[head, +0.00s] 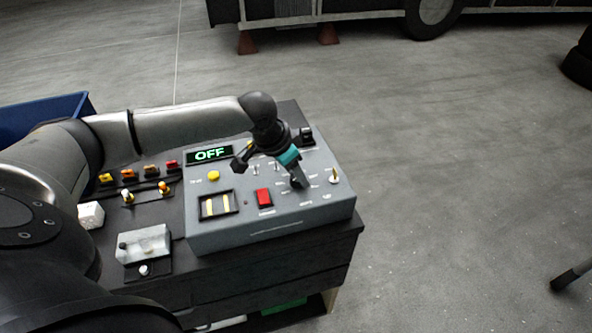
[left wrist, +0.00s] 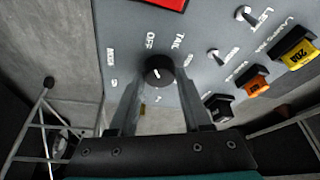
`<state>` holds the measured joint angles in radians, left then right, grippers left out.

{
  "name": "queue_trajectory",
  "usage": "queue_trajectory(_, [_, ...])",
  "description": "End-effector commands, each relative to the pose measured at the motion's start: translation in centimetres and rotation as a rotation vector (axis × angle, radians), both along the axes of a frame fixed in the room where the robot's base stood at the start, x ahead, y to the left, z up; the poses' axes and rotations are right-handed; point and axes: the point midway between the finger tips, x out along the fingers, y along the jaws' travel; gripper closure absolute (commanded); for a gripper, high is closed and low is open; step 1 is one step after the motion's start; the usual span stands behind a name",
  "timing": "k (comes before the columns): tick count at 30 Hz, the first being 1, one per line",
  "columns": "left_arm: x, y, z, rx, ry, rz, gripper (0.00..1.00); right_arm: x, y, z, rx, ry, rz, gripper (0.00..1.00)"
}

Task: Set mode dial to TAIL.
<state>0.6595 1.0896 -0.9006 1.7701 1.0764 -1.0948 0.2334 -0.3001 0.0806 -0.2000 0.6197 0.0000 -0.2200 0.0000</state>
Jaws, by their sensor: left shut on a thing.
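The mode dial (left wrist: 159,71) is a round black knob on a grey control box (head: 225,239). In the left wrist view, printed labels ring it, with OFF above it and TAIL just to the right of OFF. A small pale mark shows on the knob; I cannot tell which label it points at. The box's display (head: 210,154) reads OFF in green. My left gripper (head: 300,184) reaches down onto the right part of the box, its fingers shut on the dial, and hides the dial in the head view. My right gripper is not in view.
A red button (head: 264,197), a yellow lamp (head: 213,175) and toggle switches sit close to the dial. Coloured fuses (head: 129,174) and a pale switch box (head: 143,243) stand left of the control box. Open concrete floor lies to the right.

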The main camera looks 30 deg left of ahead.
Motion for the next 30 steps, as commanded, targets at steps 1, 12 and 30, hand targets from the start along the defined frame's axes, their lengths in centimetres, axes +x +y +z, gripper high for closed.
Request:
queue_trajectory(1, [-0.1, 0.0, 0.2, -0.001, 0.004, -0.017, 1.00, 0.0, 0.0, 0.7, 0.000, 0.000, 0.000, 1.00])
queue_trajectory(12, [0.1, 0.1, 0.3, -0.005, 0.003, -0.282, 1.00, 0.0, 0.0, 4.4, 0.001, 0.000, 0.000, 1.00])
queue_trajectory(30, [0.3, 0.2, -0.1, -0.005, 0.000, -0.736, 1.00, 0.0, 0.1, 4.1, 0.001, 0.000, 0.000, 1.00])
